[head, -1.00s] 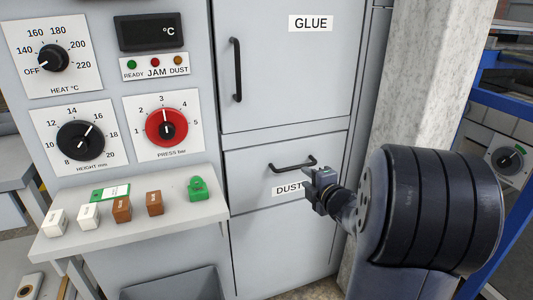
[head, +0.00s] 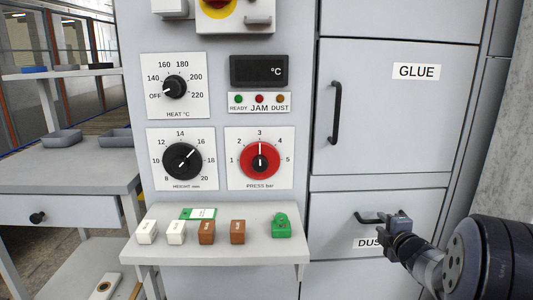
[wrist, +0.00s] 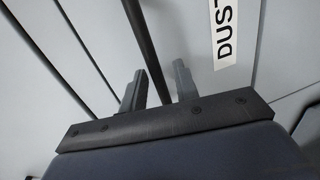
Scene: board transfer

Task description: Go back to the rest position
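My gripper (head: 399,226) is at the lower right in the head view, in front of the DUST drawer (head: 345,232) and its dark bar handle (head: 370,217). In the wrist view my gripper's two fingers (wrist: 158,88) stand apart, with the dark handle bar (wrist: 146,50) showing between and beyond them. I cannot tell whether the fingers touch the handle. Nothing is held between them that I can make out. The drawer front looks flush with the cabinet.
The GLUE door (head: 390,120) is shut. A side table (head: 70,170) stands at left.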

